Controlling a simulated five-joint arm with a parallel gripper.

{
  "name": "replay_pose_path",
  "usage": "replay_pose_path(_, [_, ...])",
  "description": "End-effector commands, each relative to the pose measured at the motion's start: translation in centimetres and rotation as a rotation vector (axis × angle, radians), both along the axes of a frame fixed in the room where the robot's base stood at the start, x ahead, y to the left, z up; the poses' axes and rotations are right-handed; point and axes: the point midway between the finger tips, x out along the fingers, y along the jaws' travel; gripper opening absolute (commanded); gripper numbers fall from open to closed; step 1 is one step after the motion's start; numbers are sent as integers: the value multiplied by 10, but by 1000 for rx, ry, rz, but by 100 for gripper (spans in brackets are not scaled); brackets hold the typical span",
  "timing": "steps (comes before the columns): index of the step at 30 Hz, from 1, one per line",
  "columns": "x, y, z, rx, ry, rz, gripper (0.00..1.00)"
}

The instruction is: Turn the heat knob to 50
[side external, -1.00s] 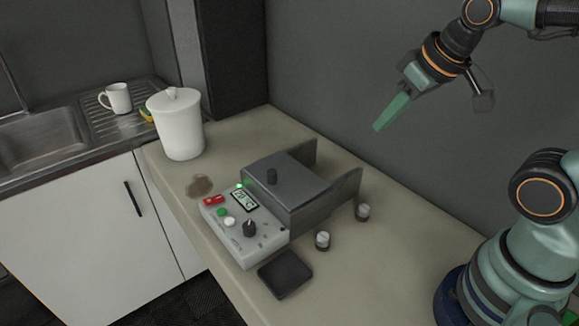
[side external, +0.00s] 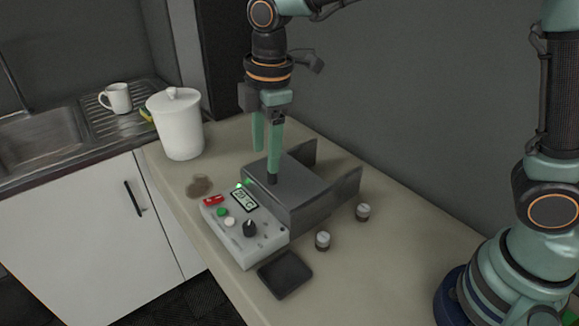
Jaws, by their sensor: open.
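The heat knob (side external: 249,227) is a black knob with a pointer on the light front panel (side external: 257,244) of the grey machine (side external: 300,207). A small display (side external: 244,200) on the panel seems to read about 20 °C. My gripper (side external: 266,163) is above the machine's lid, behind and above the knob, fingers pointing down. Its two green fingers are apart with nothing held.
The panel also has a red switch (side external: 213,200), a green button (side external: 221,212) and a white button (side external: 230,222). A black square tray (side external: 285,275) and two small metal-topped cylinders (side external: 322,240) stand nearby.

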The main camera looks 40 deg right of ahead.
Motion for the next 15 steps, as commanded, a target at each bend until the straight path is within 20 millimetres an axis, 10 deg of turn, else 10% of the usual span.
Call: replay_pose_path(15, [5,48,-50,-49,76,300,63])
